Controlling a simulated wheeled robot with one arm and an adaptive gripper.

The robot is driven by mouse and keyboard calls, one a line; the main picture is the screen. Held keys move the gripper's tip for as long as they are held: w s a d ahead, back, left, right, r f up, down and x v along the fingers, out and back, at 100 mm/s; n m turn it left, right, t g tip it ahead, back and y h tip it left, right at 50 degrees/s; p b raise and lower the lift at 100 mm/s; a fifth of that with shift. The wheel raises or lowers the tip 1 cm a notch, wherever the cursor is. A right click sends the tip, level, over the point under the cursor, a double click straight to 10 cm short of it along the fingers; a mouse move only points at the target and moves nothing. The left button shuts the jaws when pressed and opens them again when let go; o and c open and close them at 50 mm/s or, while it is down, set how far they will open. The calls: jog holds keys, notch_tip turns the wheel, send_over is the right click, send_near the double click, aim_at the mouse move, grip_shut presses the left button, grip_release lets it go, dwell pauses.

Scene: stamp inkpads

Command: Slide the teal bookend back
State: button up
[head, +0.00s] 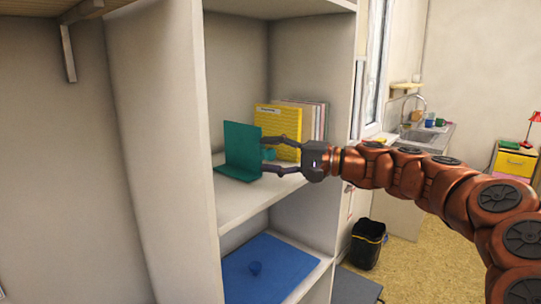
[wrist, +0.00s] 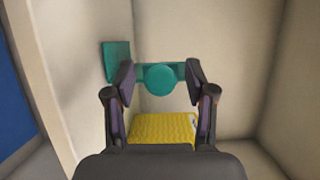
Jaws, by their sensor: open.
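The teal bookend (head: 243,146) stands upright on the middle shelf of the cabinet, its flat foot on the shelf board. A round teal knob (wrist: 160,79) on it faces my gripper. My gripper (head: 267,154) is open, with one finger above the other beside the bookend's right side. In the wrist view, the knob lies between the two fingertips of my gripper (wrist: 160,72), with gaps on both sides. The fingers hide part of the bookend there, and I cannot tell whether they touch it.
A yellow book (head: 278,118) and several paler books (head: 312,116) stand to the right, behind my gripper. The shelf board (head: 240,203) is bare in front of the bookend. A blue panel (head: 285,262) with a knob lies on the lower shelf. The cabinet's side wall (head: 165,140) stands at left.

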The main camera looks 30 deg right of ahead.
jog(key=v, duration=1.1)
jog(key=shift+s+d, duration=0.2)
jog(key=shift+d, duration=0.15)
